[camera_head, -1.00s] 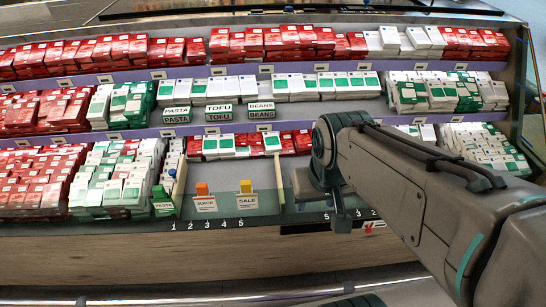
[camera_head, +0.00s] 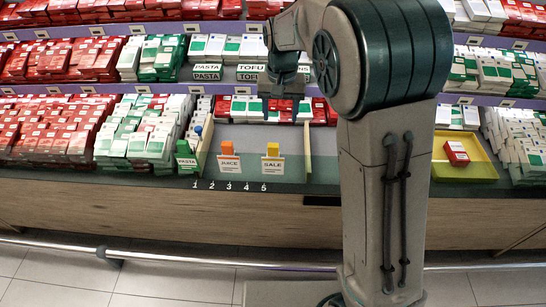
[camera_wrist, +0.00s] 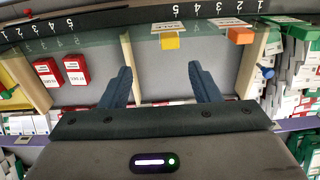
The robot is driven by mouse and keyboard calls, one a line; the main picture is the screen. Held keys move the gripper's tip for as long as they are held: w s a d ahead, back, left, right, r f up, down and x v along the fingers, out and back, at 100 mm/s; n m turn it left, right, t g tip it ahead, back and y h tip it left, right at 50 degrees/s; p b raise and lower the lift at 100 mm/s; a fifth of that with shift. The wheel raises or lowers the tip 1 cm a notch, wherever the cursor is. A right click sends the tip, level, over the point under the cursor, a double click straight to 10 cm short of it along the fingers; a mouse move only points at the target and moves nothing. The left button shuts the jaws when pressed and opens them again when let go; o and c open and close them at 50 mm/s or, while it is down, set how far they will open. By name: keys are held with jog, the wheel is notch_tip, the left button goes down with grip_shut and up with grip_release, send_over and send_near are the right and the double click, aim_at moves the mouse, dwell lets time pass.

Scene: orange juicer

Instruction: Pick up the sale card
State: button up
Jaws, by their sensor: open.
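The sale card (camera_head: 273,166) is a small white card with a yellow block (camera_head: 272,149) at its top. It stands upright at the front of the shelf, above the numbers. In the wrist view, the yellow block (camera_wrist: 170,41) and the card (camera_wrist: 170,27) appear upside down. My gripper (camera_head: 281,108) is open and empty, behind and above the card in the head view. In the wrist view, my gripper's fingers (camera_wrist: 160,70) are spread, with the yellow block beyond their tips and apart from them.
The juice card (camera_head: 229,166), with an orange block, stands left of the sale card. Wooden dividers (camera_head: 308,150) flank this bay, and the green pasta card (camera_head: 186,160) is farther left. A yellow tray (camera_head: 439,165) holds a red box (camera_head: 456,153) at right. Boxes fill the shelves behind.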

aim_at(273, 146)
jog(key=f, duration=0.6)
jog(key=w+a+f, duration=0.1)
jog(key=f, duration=0.2)
jog(key=shift+a+f+b, duration=0.1)
jog(key=shift+f+b, duration=0.2)
jog(key=shift+a+f, duration=0.15)
jog(key=shift+f, duration=1.2)
jog(key=shift+a+f, duration=0.15)
jog(key=shift+f, duration=1.2)
jog(key=c, duration=1.1)
